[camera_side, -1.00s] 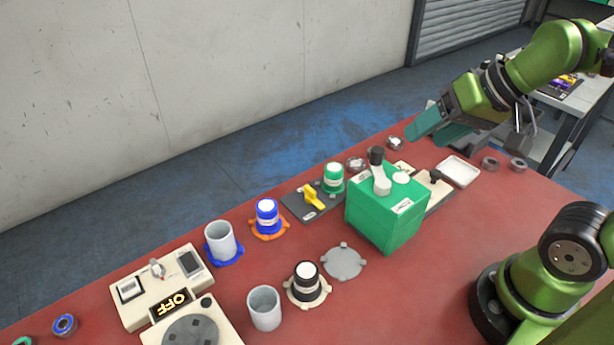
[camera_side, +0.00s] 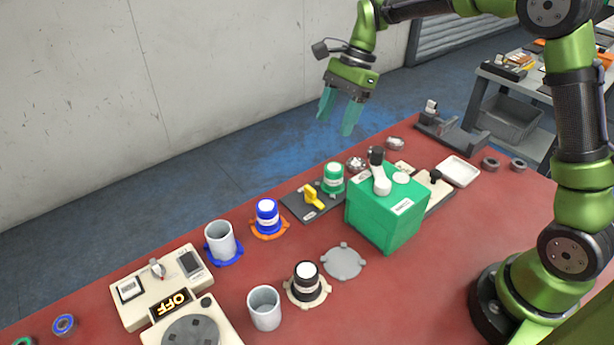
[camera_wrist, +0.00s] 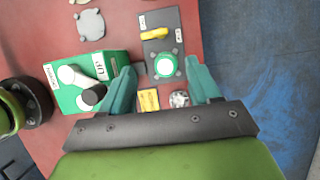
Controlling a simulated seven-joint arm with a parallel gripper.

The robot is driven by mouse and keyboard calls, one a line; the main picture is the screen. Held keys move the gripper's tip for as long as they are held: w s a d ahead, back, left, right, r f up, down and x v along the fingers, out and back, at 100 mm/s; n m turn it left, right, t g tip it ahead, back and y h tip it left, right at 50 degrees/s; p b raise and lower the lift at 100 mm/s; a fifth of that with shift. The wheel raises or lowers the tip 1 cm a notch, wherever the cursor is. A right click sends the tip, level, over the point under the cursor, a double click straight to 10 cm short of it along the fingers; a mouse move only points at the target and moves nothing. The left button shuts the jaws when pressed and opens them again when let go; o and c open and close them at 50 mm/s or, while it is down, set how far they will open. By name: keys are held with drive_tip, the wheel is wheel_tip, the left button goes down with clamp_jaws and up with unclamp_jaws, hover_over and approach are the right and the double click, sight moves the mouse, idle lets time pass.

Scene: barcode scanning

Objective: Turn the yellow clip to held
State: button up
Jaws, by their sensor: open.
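My gripper (camera_side: 338,117) is open and empty, fingers pointing down, high above the table's back edge. In the wrist view its fingers (camera_wrist: 163,85) spread to either side of the green-capped bottle, with the clip beyond them.
A green box (camera_side: 386,217) with a grey lever stands right of the plate. A blue-capped bottle (camera_side: 267,213) in an orange holder is to its left.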

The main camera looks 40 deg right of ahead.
sight(310, 189)
drive_tip(key=x, duration=1.6)
drive_tip(key=shift+f, duration=0.25)
drive_tip(key=c, duration=1)
drive_tip(key=shift+c, duration=0.2)
